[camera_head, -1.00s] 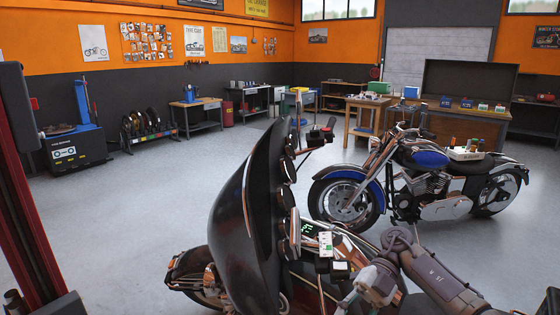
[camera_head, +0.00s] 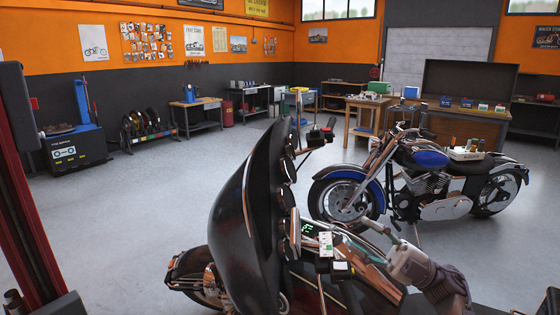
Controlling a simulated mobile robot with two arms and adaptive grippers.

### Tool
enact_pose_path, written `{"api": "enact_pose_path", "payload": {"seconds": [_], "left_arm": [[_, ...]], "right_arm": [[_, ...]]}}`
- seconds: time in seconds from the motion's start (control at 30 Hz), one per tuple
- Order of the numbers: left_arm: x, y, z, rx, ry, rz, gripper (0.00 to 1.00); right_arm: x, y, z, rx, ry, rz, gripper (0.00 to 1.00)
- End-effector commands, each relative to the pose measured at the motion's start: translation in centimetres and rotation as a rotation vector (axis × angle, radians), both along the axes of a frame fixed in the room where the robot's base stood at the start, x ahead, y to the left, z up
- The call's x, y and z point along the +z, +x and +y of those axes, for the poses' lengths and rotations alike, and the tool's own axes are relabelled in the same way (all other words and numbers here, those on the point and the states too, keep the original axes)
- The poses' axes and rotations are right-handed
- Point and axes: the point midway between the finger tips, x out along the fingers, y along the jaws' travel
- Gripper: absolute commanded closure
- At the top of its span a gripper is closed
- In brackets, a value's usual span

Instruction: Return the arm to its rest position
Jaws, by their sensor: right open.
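My right gripper (camera_head: 374,240) is in the lower right of the head view, at the end of my right arm (camera_head: 446,284). It is open and I see nothing held in it. Its fingers point up and to the left, over the tank and seat area of the near black motorcycle (camera_head: 243,225) in the picture. I cannot tell whether it touches the motorcycle. My left gripper is not in view.
Small boxes (camera_head: 326,244) sit on the near motorcycle, left of my gripper. A blue motorcycle (camera_head: 430,158) with a tray on its seat stands behind. A dark red post (camera_head: 35,225) rises at the left. Open grey floor (camera_head: 130,210) lies between.

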Motion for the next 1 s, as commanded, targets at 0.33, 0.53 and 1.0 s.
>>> {"api": "enact_pose_path", "payload": {"seconds": [0.33, 0.53, 1.0], "left_arm": [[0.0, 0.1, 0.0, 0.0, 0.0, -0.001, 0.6], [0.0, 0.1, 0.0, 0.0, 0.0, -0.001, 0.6], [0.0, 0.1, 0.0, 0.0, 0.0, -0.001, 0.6]], "right_arm": [[1.1, 13.4, -12.0, -0.716, 0.398, 0.375, 0.56], [-4.3, 17.0, -16.9, -0.973, 0.434, 0.681, 0.56], [-27.9, 14.1, -17.3, -1.158, 0.275, 1.193, 0.56]]}}
